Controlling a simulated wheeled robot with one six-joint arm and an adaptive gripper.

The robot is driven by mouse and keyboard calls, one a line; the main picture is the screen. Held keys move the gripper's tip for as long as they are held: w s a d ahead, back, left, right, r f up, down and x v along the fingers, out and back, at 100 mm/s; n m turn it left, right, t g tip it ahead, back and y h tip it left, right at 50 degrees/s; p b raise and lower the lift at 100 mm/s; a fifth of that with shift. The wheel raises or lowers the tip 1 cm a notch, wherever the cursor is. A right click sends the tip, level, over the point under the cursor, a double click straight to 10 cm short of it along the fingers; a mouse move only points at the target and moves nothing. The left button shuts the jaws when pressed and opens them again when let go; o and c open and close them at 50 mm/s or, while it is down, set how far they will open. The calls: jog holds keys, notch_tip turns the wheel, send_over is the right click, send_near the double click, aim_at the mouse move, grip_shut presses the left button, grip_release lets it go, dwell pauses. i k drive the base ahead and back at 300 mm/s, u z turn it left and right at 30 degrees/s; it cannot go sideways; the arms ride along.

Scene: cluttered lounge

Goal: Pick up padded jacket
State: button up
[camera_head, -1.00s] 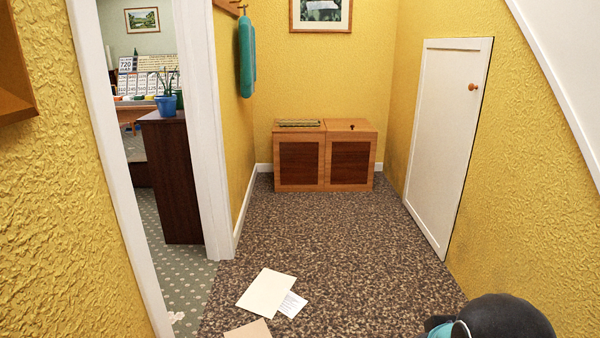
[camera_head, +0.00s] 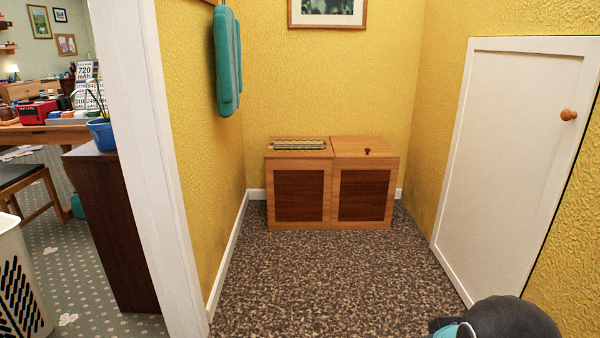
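A teal padded item that looks like the padded jacket (camera_head: 227,62) hangs against the yellow left wall, high up in the upper left middle. Its top meets a wooden rail at the picture's upper edge, and how it is hung there cannot be seen. It hangs clear of the floor. Part of my arm, dark grey with a teal cap, shows at the bottom right. My gripper is not in view.
A low wooden cabinet (camera_head: 298,198) stands at the back wall, with a patterned item (camera_head: 300,145) on top. A white door (camera_head: 520,150) is on the right. A white door frame (camera_head: 150,150) and a white basket (camera_head: 15,275) are on the left. The carpet (camera_head: 330,280) ahead is clear.

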aim_at(226, 29)
jog(key=i, duration=3.4)
jog(key=u, duration=2.45)
